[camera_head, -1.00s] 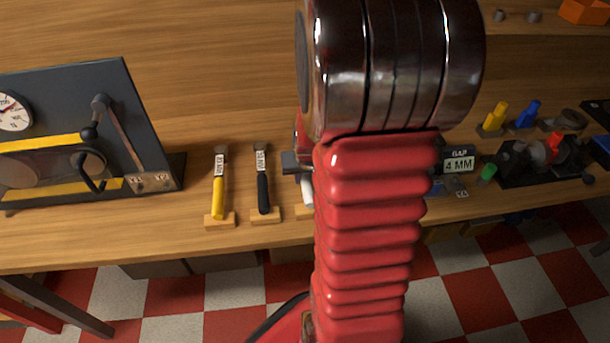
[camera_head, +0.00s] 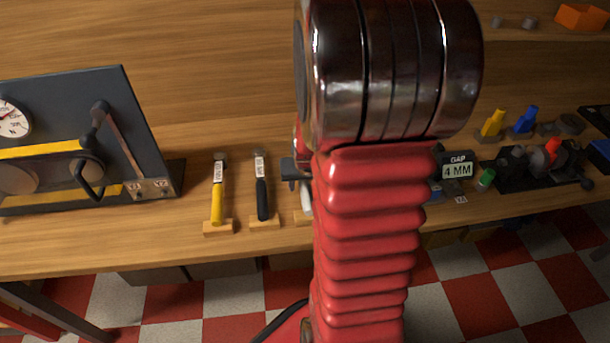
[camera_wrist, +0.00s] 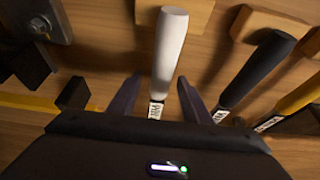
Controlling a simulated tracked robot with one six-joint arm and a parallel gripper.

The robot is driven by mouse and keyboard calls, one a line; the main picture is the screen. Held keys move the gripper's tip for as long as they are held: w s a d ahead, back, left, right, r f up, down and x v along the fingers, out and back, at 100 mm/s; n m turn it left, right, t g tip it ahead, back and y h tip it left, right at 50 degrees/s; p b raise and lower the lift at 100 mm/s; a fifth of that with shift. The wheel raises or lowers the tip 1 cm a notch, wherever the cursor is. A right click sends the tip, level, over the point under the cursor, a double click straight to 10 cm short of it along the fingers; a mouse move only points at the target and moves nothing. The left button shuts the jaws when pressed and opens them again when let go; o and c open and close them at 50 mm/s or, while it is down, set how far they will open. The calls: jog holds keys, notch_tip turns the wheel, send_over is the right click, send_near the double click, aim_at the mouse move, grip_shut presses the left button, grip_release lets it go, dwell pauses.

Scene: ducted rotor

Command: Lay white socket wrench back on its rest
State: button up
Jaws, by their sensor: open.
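The white socket wrench (camera_wrist: 170,50) lies with its handle end over a wooden rest (camera_wrist: 201,14) in the wrist view. Its labelled shank runs down between the two dark fingers of my gripper (camera_wrist: 159,80), which are open on either side of it with gaps showing. The tool's head is hidden behind the gripper body. In the head view only a bit of the white handle (camera_head: 306,196) and the edge of its rest (camera_head: 301,217) show left of my red arm. One dark finger of my gripper (camera_head: 289,169) shows just above them.
A black-handled tool (camera_head: 262,198) and a yellow-handled tool (camera_head: 217,203) lie on similar rests to the left. A dark panel with a gauge (camera_head: 80,140) stands further left. A gap display (camera_head: 457,170) and a dark fixture (camera_head: 540,165) are on the right.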

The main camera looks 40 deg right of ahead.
jog(key=v, duration=1.3)
jog(key=shift+r, duration=0.25)
jog(key=shift+s+a, duration=0.1)
jog(key=shift+a, duration=0.05)
jog(key=s+a+r+n+y, duration=0.1)
jog(key=a+r+n, duration=0.1)
jog(key=a, duration=0.6)
jog(key=s+a+r+n+t, duration=0.1)
jog(key=s+a+r+n, duration=0.1)
jog(key=a, duration=0.6)
jog(key=s+a+r+n+y, duration=0.1)
jog(key=s+a+r+n, duration=0.1)
jog(key=a, duration=0.6)
notch_tip(320, 180, up, 3)
jog(key=shift+s+a+f+n+t+y, duration=0.2)
jog(key=shift+n+t+y, duration=0.1)
jog(key=shift+n+t, duration=0.15)
